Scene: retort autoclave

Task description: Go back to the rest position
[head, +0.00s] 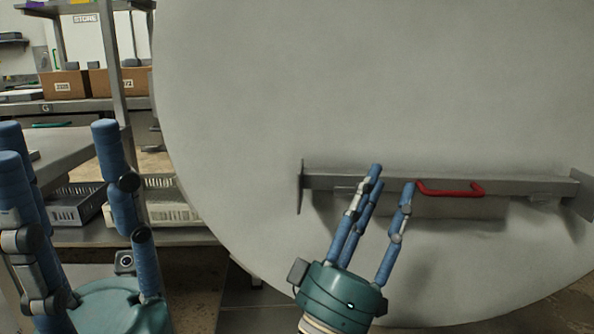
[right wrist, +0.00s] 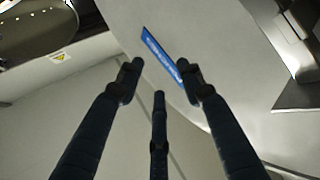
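My right gripper (head: 391,179) is in front of the large round grey door (head: 360,80). Its blue fingers are apart with nothing between them. In the head view its fingertips overlap the horizontal steel bar, just left of the red handle (head: 450,190); I cannot tell whether they touch. In the right wrist view the same gripper (right wrist: 161,75) shows spread, empty fingers pointing toward a pale surface with a blue label strip (right wrist: 162,56). My left gripper (head: 58,135) is at the left edge of the head view, its fingers wide apart and empty.
The steel bar (head: 330,184) crosses the door with end plates. At the left stand a steel table (head: 60,150), grey baskets (head: 75,205) on a low shelf, and cardboard boxes (head: 65,84) on a rack. The door fills most of the space ahead.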

